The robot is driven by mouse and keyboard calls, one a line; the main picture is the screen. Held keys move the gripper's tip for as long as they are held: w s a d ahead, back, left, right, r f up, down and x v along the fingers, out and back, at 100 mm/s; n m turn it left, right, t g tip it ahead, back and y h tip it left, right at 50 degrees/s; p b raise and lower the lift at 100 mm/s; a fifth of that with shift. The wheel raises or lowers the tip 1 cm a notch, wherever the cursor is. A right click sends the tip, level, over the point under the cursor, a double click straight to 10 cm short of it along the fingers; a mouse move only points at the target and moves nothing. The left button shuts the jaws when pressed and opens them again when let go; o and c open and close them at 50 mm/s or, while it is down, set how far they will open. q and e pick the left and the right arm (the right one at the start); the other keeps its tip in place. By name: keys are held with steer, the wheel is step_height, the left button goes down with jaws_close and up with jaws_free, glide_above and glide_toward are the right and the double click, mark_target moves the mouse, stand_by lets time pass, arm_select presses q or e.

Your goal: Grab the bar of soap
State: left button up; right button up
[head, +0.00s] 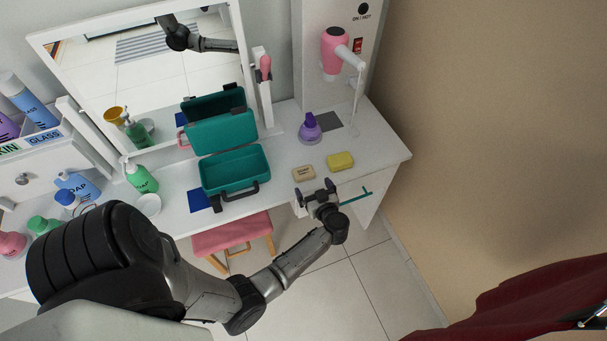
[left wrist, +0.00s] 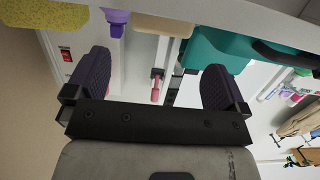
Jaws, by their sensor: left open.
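The bar of soap (head: 303,173) is beige with dark lettering. It lies flat on the white counter near its front edge, left of a yellow sponge (head: 340,160). My left gripper (head: 318,188) is open and empty just in front of the soap, at the counter's front edge, apart from it. In the left wrist view, my left gripper (left wrist: 156,78) has its fingers spread wide. The soap (left wrist: 163,25) shows beyond them at the top, between the fingers' lines, and the sponge (left wrist: 45,12) shows at upper left. My right gripper is out of view.
An open teal case (head: 235,170) stands left of the soap, and a purple bottle (head: 310,128) stands behind it. A pink hair dryer (head: 335,52) hangs on the wall panel. A pink stool (head: 230,232) stands below. The counter's right end is clear.

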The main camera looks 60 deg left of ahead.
mark_target(306, 176)
arm_select(q)
steer(key=shift+b+x, duration=0.3)
steer(key=shift+x, duration=1.65)
steer(key=b+x, duration=0.1)
steer(key=x, duration=0.3)
steer(key=shift+f, duration=0.1)
steer(key=shift+a+f, duration=0.1)
steer(key=shift+a, duration=0.45)
steer(key=c, duration=0.8)
